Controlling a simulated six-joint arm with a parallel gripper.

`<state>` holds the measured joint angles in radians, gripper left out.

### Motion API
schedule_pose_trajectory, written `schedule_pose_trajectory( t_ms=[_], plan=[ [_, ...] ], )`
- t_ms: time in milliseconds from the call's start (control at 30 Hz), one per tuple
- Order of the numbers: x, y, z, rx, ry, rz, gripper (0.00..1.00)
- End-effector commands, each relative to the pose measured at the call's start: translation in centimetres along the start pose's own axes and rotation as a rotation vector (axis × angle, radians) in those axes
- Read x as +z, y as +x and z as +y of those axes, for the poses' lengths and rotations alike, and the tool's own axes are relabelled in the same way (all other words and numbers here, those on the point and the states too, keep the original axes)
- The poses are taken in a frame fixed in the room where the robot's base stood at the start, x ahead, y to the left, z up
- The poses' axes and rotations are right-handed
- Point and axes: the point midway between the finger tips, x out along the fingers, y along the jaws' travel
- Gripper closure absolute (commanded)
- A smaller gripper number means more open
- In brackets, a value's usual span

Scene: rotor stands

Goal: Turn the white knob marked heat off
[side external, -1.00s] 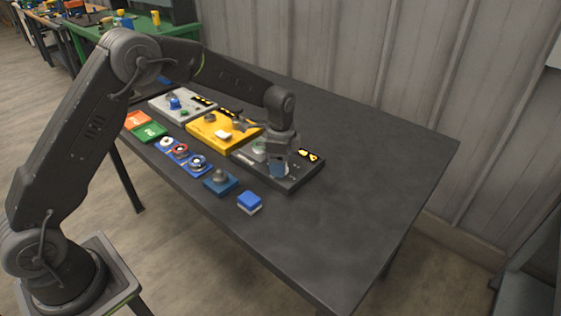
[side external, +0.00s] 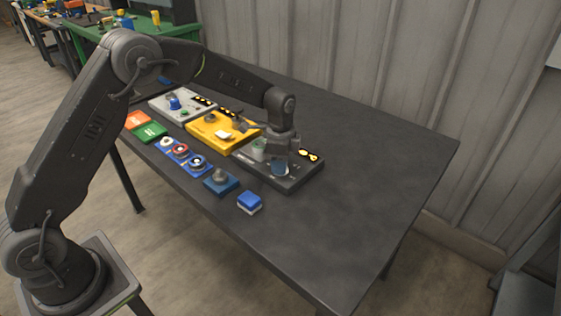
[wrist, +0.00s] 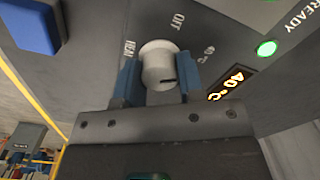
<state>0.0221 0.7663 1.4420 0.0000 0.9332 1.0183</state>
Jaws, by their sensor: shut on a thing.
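The white knob (wrist: 158,62) stands on a dark panel and shows in the wrist view between the two blue fingers of my gripper (wrist: 157,80). The fingers are shut on its sides. A short dark mark shows on the knob's lower right. Around it are an OFF label (wrist: 178,21) above right, a HEAT label (wrist: 130,50) to the left, partly covered, and a small unclear label to the right. In the side view my gripper (side external: 280,168) points down on the dark panel (side external: 296,182), and the knob is hidden there.
A yellow panel (side external: 215,145) and a grey panel (side external: 165,108) stand to the left. A blue block (side external: 249,202) lies in front. The table (side external: 370,170) is bare to the right.

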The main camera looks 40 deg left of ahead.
Motion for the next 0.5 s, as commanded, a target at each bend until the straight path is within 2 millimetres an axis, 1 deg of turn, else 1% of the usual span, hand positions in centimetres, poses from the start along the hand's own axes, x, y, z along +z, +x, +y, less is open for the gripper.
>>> schedule_pose_trajectory(
  t_ms=[267, 500],
  plan=[
    [0.00, -0.04, -0.01, 0.000, -0.099, 0.000, 0.88],
    [0.00, -0.05, -0.01, 0.000, -0.292, 0.000, 0.88]
  ],
)
